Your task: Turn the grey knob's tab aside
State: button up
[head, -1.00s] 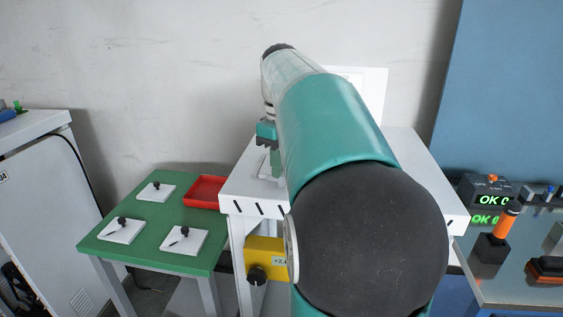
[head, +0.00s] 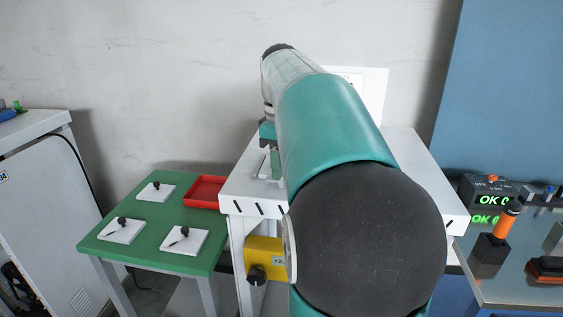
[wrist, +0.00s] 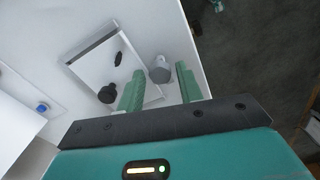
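The grey knob (wrist: 160,70) shows in the wrist view as a short grey cylinder near a corner of the white plate (wrist: 92,58). My gripper (wrist: 158,76) has its two green fingers apart, one on each side of the knob in the picture. I see gaps beside the knob; its tab cannot be made out. A black knob (wrist: 107,93) and a small black piece (wrist: 118,58) are also on the plate. In the head view my gripper (head: 269,140) is over the white table (head: 236,192), and my arm hides most of that area.
A green table (head: 150,252) at left holds several white plates with black knobs and a red tray (head: 206,191). A yellow block (head: 262,249) is on the white table's front side. A bench at right carries an orange-handled tool (head: 507,218) and green displays.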

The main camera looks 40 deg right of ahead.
jog(key=shift+o, duration=0.7)
notch_tip(320, 180, up, 14)
jog(key=shift+a+f, duration=0.1)
dwell(0.5)
jog(key=s+a+f+m+t, duration=0.1)
jog(key=a+f, duration=0.4)
jog(key=a, duration=0.3)
jog(key=s+a+f+m+t, duration=0.1)
jog(key=a+f+t, duration=0.1)
jog(key=a+f, duration=0.5)
jog(key=s+a+f+m+t, duration=0.1)
jog(key=s+a+f, duration=0.3)
jog(key=f, duration=0.3)
jog(key=s+a+f+m+t, duration=0.1)
jog(key=s+a+f+m, duration=0.1)
jog(key=s+a+f, duration=0.2)
jog(key=a+f, duration=0.3)
jog(key=shift+s+a+f+t, duration=0.15)
jog(key=shift+s+a+t, duration=0.1)
jog(key=shift+t, duration=0.05)
